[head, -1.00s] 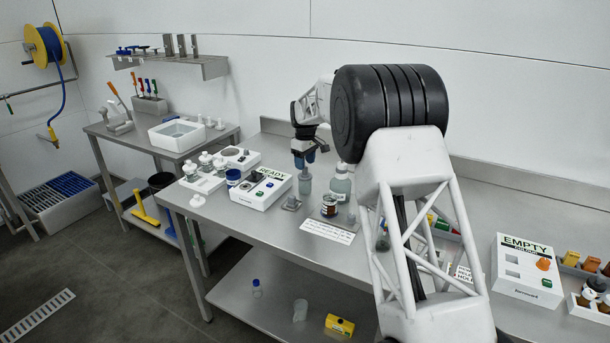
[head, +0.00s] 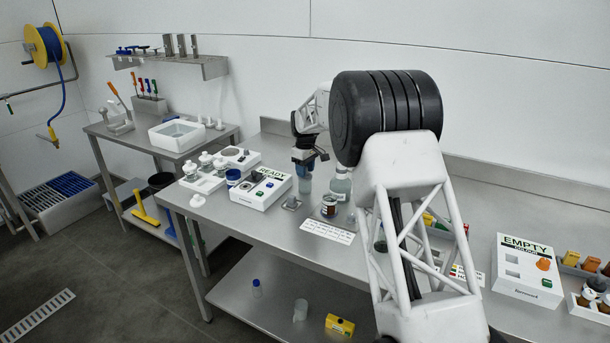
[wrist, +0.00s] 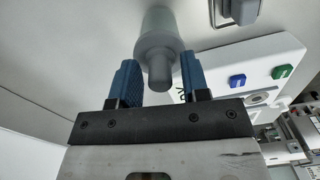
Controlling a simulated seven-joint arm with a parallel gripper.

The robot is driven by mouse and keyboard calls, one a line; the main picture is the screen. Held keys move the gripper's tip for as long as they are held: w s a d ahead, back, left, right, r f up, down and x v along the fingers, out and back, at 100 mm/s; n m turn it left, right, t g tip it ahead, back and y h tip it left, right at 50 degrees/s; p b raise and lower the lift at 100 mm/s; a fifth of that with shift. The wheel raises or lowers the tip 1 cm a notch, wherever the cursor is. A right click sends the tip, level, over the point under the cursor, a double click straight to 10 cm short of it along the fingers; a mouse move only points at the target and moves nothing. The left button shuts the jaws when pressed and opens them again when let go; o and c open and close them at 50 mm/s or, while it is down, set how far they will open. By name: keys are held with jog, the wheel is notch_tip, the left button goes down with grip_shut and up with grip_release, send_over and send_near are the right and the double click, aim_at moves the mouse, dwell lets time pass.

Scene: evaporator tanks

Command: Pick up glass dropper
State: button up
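My gripper (wrist: 160,85) is open, with its two blue fingers apart. In the wrist view, a small translucent grey-green bottle (wrist: 158,22) lies just ahead, and its narrow grey top (wrist: 161,72) shows between the fingers with gaps on both sides. This top may be the glass dropper; I cannot tell for sure. In the head view, my gripper (head: 306,160) is right above the same small bottle (head: 305,185) on the steel bench. The gripper partly hides the bottle's top there.
A larger clear bottle (head: 340,185) and a brown jar (head: 329,206) stand close to the right. The white READY box (head: 262,191) is just left. A white label card (head: 328,231) lies in front. A white EMPTY box (head: 525,270) is far right.

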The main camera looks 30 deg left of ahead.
grip_shut()
jog(key=shift+r, duration=0.15)
notch_tip(320, 180, up, 10)
jog(key=shift+f, duration=0.1)
dwell(0.6)
jog(key=shift+f, duration=0.15)
dwell(0.4)
jog(key=shift+f, duration=0.85)
jog(key=shift+d, duration=0.1)
